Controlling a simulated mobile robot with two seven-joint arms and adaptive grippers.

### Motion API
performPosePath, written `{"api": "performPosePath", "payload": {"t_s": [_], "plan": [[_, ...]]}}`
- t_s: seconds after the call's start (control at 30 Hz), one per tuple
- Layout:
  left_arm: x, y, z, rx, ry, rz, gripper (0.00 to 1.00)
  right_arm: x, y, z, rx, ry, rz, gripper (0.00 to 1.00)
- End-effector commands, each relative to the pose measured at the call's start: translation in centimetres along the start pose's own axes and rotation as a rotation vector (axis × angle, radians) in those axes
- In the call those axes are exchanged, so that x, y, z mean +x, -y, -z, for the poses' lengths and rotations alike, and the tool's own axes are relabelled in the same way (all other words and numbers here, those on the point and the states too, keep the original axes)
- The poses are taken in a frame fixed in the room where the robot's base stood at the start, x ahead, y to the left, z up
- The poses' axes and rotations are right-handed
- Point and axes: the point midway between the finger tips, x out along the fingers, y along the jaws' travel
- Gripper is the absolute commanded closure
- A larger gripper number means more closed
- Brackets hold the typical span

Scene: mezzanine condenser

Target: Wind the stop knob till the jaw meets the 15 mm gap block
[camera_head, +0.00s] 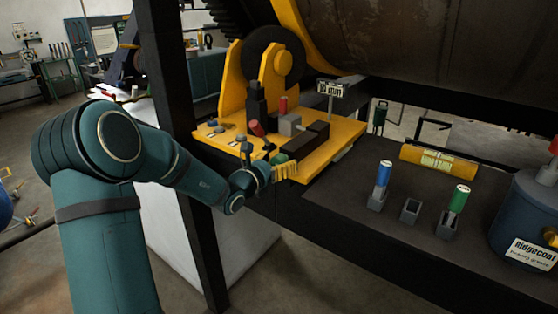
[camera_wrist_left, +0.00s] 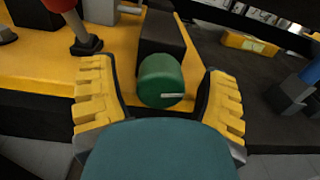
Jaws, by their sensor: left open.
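The green stop knob (camera_head: 279,159) sits at the near edge of the yellow fixture (camera_head: 345,131), at the end of a dark block. In the left wrist view the knob (camera_wrist_left: 162,80) lies between my left gripper's yellow fingers. My left gripper (camera_head: 271,170) is open around it, with a visible gap on each side and no contact seen. A light grey block (camera_head: 290,124) with a red handle, apparently the 15 mm gap block, sits on the fixture beside dark blocks. Which dark part is the jaw, and whether it touches the grey block, I cannot tell. My right gripper is out of view.
A sign (camera_head: 331,89) stands behind the blocks. A red-tipped lever (camera_head: 257,129) rises left of the knob. Right of the fixture, a dark bench (camera_head: 365,222) carries blue and green handled pieces in holders, a yellow cylinder (camera_head: 438,158) and a blue pot (camera_head: 527,215).

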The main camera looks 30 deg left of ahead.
Motion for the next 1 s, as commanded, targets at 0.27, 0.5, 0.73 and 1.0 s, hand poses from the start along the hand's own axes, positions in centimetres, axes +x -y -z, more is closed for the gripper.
{"api": "performPosePath", "payload": {"t_s": [0.27, 0.5, 0.73, 1.0], "plan": [[0.31, 0.02, -0.02, 0.000, 0.001, 0.000, 0.25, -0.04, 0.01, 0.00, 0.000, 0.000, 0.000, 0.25], [0.29, 0.02, -0.02, 0.000, 0.001, 0.000, 0.87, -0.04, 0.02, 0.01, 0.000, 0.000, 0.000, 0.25], [0.30, 0.03, -0.05, -0.034, 0.002, 0.001, 0.95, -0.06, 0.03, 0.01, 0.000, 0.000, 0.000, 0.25], [0.32, 0.04, -0.08, -0.107, 0.005, 0.001, 0.95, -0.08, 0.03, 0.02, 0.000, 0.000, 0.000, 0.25]]}}
